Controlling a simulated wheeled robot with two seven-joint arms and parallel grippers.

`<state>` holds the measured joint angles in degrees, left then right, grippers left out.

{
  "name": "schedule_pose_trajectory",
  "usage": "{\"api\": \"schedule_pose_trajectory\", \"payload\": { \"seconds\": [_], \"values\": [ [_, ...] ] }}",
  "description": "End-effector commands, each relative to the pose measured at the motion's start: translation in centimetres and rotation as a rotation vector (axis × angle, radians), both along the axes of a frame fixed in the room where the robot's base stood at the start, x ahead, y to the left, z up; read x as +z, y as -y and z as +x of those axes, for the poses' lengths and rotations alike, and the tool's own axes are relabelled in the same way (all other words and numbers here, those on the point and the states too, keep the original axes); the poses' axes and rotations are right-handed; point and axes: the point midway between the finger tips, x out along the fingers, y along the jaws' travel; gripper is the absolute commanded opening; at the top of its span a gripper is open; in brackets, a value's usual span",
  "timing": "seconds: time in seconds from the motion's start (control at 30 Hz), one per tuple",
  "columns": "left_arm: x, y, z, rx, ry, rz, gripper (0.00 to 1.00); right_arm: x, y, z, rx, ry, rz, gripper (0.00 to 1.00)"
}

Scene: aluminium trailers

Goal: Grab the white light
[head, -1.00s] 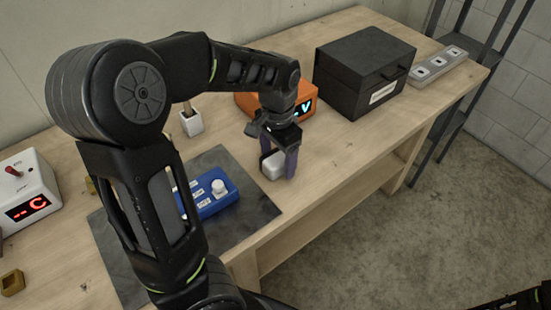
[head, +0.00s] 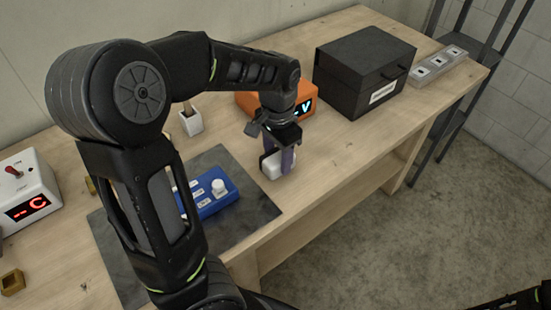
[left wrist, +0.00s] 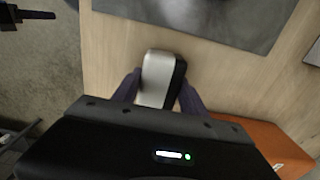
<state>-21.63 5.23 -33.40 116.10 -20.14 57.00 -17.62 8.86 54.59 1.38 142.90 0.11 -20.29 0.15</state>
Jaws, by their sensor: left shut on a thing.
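The white light (head: 274,168) is a small white block with a dark side, on the wooden table beside the grey mat. It also shows in the left wrist view (left wrist: 155,80). My left gripper (head: 282,163) is above it, pointing down, with its purple fingers shut on it. In the left wrist view the fingers (left wrist: 158,92) press on both sides of the light. Part of the light is hidden behind the fingers in the head view. My right gripper cannot be made out; only a dark part shows at the bottom right corner of the head view.
A blue box with a white knob (head: 212,191) lies on the grey mat (head: 250,207). An orange meter (head: 308,98) and a black case (head: 362,75) stand behind the gripper. A power strip (head: 440,64) lies at the far end. The table's front edge is close by.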

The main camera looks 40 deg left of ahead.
Motion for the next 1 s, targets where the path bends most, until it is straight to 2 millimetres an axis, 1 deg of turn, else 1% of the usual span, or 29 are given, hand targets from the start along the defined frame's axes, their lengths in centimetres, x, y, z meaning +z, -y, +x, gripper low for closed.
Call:
{"api": "schedule_pose_trajectory", "payload": {
  "seconds": [0.03, 0.27, 0.47, 0.57, 0.67, 0.77, 1.0],
  "values": [
    [0.0, 0.0, 0.0, 0.0, 0.0, 0.0, 0.22, 0.0, 0.0, 0.0, 0.0, 0.0, 0.0, 0.36],
    [0.0, 0.0, 0.0, 0.0, 0.0, 0.0, 0.04, 0.0, 0.0, 0.0, 0.0, 0.0, 0.0, 0.36],
    [0.0, 0.0, 0.0, 0.0, 0.0, 0.0, 0.03, 0.0, 0.0, 0.0, 0.0, 0.0, 0.0, 0.36],
    [0.4, 0.0, 0.1, 0.0, 0.002, -0.001, 0.03, 0.0, 0.0, 0.0, 0.0, 0.0, 0.0, 0.36],
    [1.3, 0.0, 0.1, -0.001, 0.004, -0.001, 0.03, -0.1, 0.0, 0.0, 0.0, 0.0, 0.0, 0.36],
    [2.8, 0.0, 0.1, -0.001, 0.006, -0.001, 0.03, -0.1, 0.0, 0.0, 0.0, 0.0, 0.0, 0.36],
    [7.5, 0.0, 0.1, 0.0, 0.005, 0.0, 0.03, -0.4, 0.0, 0.1, 0.001, 0.001, 0.001, 0.36]
  ]
}}
